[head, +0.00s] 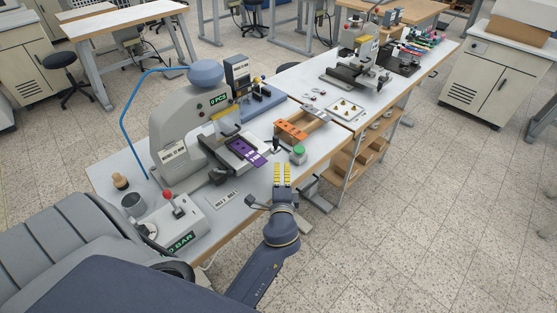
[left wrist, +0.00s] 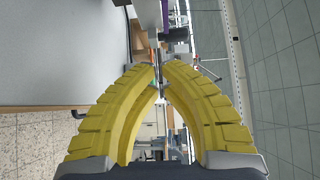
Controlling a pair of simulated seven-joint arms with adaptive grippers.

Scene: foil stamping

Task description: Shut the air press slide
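The grey air press (head: 172,125) with a blue-grey dome and a "0 PCS" display stands on the near bench. A bit of purple shows at the top there. My right gripper is out of view.
A green button (head: 299,150) and a black knob (head: 276,145) stand near the bench edge by the slide. An orange piece (head: 291,131) lies behind them. A regulator box (head: 178,222) with a red-knobbed lever stands at left. Floor to the right is clear.

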